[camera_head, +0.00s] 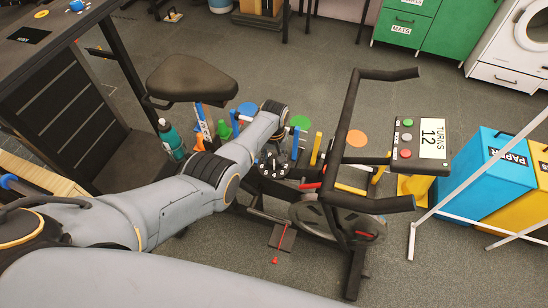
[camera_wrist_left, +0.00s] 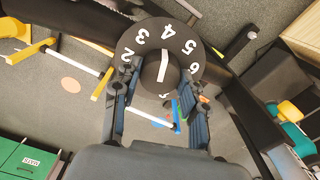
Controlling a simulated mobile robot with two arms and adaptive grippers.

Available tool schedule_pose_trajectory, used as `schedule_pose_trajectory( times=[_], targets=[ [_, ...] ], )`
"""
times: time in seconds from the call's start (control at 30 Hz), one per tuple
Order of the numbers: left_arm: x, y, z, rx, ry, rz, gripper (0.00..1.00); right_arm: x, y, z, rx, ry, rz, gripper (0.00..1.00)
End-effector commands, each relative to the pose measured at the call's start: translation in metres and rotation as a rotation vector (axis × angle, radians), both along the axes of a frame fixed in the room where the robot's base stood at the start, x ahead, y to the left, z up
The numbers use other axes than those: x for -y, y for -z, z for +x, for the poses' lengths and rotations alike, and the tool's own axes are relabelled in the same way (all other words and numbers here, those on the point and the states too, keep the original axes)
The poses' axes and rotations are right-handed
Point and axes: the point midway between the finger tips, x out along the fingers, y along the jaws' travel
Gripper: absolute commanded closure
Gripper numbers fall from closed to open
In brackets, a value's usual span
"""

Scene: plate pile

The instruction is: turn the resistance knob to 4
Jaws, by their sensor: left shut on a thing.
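The resistance dial (camera_head: 274,172) is a black disc with white numbers on the exercise bike's frame. In the left wrist view the dial (camera_wrist_left: 142,50) shows 2 to 6 around its upper edge. Its black knob (camera_wrist_left: 174,74) stands in the middle with a white pointer line, which lines up roughly with the 4. My left gripper (camera_wrist_left: 160,80) is shut on the knob, one finger on each side. In the head view my left wrist reaches over the dial and much of the gripper is hard to make out. My right gripper is not in view.
The bike's saddle (camera_head: 192,78) is left of my wrist and its handlebar (camera_head: 345,125) is to the right. A display (camera_head: 432,138) reads TURNS 12. Blue (camera_head: 497,165) and yellow bins stand at the right. A teal bottle (camera_head: 170,140) is beside my forearm.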

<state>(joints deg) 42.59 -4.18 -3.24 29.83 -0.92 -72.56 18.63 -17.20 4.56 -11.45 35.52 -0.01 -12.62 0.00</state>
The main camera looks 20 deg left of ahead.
Motion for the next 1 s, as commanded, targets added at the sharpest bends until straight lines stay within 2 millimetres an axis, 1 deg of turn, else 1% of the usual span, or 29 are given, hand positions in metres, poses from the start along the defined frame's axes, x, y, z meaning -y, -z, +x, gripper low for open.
schedule_pose_trajectory(
  times=[0.23, 0.27, 0.3, 0.37, 0.77, 0.87, 1.0],
  targets=[
    [0.000, 0.001, -0.001, -0.003, 0.001, -0.001, 0.89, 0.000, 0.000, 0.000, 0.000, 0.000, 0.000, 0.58],
    [0.000, 0.001, -0.001, -0.003, 0.001, -0.001, 0.56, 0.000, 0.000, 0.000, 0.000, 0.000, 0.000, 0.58],
    [0.000, 0.001, -0.001, -0.003, 0.001, -0.001, 0.48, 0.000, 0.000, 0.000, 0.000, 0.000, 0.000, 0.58],
    [0.000, 0.001, -0.001, -0.003, 0.001, -0.001, 0.35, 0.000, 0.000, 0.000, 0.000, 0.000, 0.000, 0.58],
    [0.000, -0.002, 0.000, 0.001, 0.002, -0.001, 0.35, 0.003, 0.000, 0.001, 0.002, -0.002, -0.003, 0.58],
    [0.000, -0.009, 0.001, 0.002, 0.002, -0.001, 0.35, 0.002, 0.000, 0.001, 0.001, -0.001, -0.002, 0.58],
    [0.000, -0.025, 0.001, 0.003, 0.002, 0.000, 0.35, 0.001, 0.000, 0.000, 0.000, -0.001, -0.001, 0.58]
  ],
)
